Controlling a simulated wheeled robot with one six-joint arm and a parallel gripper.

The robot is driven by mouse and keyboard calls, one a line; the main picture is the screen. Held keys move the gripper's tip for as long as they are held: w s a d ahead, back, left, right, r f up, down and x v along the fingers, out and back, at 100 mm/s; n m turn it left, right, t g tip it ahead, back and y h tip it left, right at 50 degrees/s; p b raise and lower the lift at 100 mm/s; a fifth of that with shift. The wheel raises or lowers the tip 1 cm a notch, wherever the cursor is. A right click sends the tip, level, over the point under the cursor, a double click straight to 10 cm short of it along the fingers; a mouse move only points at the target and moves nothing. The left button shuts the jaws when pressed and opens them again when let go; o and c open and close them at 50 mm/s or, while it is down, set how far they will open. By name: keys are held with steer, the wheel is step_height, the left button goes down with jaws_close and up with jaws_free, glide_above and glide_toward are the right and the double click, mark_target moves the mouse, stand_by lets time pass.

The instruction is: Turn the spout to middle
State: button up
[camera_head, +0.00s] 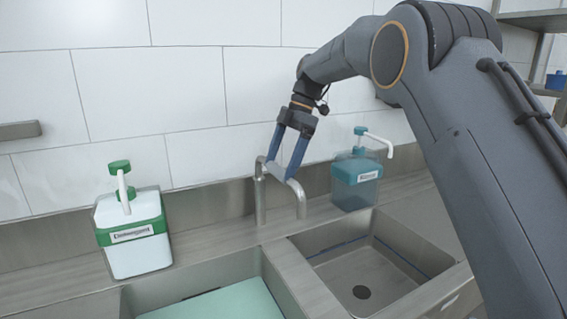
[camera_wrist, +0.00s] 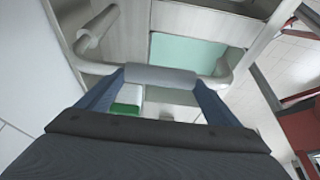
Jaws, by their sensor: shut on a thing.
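The metal spout (camera_head: 261,200) rises from the counter behind the two sink basins and bends forward. Its outlet end (camera_head: 301,208) hangs to the right of its upright, near the divider and the back left corner of the right basin; I cannot tell exactly which it is over. My gripper (camera_head: 282,170) is at the spout's horizontal tube, one finger on each side, shut on it. In the wrist view, a thicker light grey part of the spout (camera_wrist: 160,77) lies between the fingertips (camera_wrist: 160,80).
The left basin (camera_head: 190,282) holds a teal surface; the right basin (camera_head: 365,270) is empty with a dark drain. A white and green dispenser (camera_head: 135,258) stands left of the spout, a teal dispenser (camera_head: 357,182) close on the right. A tiled wall (camera_head: 150,90) is behind.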

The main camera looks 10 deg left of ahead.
steer(key=o, duration=1.4)
steer(key=shift+s+a, duration=0.1)
steer(key=shift+r, duration=0.1)
steer(key=shift+w+d+r, duration=0.2)
steer(key=shift+w+r, duration=0.1)
steer(key=shift+r, duration=0.05)
steer(key=b+v, duration=0.2)
steer(key=v, duration=0.4)
steer(key=shift+d+r, duration=0.15)
steer(key=shift+r, duration=0.2)
